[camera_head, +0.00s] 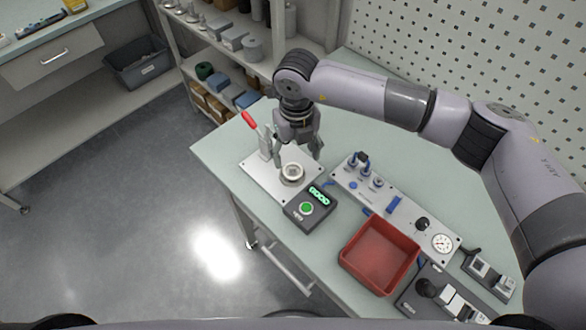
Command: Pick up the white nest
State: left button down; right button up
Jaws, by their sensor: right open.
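The white nest (292,173) is a small pale ring-shaped piece. It sits on the light metal plate (262,184) of the toggle press with a red handle (249,119), near the table's left end. My right gripper (297,157) is open, pointing down just above and behind the nest. Its fingers are spread apart, and I cannot tell whether they touch the nest. My left gripper is not in view.
A black box (309,208) with a green button and lit display stands in front of the plate. A red bin (379,255), a panel with knobs and a dial (442,243), and grey fixtures (489,275) lie to the right. Shelves stand behind.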

aim_at(293, 173)
jog(key=shift+s+f, duration=0.1)
jog(key=shift+f, duration=0.1)
jog(key=f+p, duration=0.1)
jog(key=f, duration=0.2)
jog(key=f+p, duration=0.1)
jog(key=shift+s+a+f+p, duration=0.15)
jog(key=shift+s+a+p, duration=0.1)
jog(key=shift+a+p, duration=0.05)
jog(key=shift+f, duration=0.35)
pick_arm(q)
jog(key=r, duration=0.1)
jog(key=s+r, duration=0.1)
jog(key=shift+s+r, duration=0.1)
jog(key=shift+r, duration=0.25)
pick_arm(e)
jog(key=shift+c, duration=0.4)
jog(key=c, duration=1.1)
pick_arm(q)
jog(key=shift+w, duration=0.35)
pick_arm(e)
jog(key=shift+c, duration=0.2)
jog(key=shift+r, duration=0.1)
